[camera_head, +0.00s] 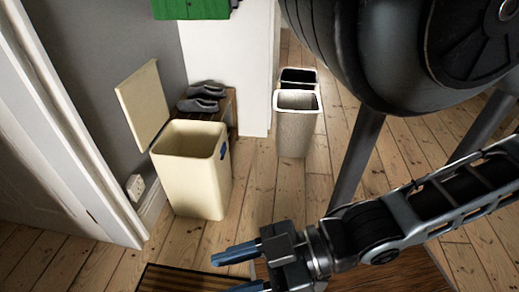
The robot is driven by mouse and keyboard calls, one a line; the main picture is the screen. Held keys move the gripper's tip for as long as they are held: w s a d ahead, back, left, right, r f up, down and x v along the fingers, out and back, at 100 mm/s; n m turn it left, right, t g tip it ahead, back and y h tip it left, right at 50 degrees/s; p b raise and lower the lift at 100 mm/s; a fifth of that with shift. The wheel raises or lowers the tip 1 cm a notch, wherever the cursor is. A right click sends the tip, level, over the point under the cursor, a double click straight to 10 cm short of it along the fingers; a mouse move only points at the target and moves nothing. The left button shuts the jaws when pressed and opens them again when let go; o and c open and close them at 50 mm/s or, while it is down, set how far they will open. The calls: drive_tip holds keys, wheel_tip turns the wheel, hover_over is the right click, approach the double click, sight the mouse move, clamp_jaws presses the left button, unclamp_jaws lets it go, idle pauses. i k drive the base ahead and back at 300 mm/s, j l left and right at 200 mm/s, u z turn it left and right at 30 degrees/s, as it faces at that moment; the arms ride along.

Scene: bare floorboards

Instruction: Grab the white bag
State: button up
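I cannot clearly make out a white bag. The nearest pale things are a cream, box-shaped bin (190,180) left of centre, with its lid (144,105) tilted open and a blue mark near its right rim, and a pale whitish bin (296,130) on the floor near the middle. The insides of both are mostly hidden. My gripper (224,274) is at the bottom, left of centre, pointing left. Its two blue fingers are apart with nothing seen between them. It is in front of the cream bin and appears apart from it.
Grey shoes (203,95) sit on a low wooden bench (231,108) behind the cream bin. A second bin (299,76) stands behind the whitish one. A door frame (75,130) bounds the left. A striped mat (185,281) lies below. Floorboards between the bins are clear.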

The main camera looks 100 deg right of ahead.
sight(294, 126)
drive_tip(key=z, duration=3.05)
drive_tip(key=i+l, duration=0.1)
drive_tip(key=i, duration=0.9)
drive_tip(key=j+u, duration=0.05)
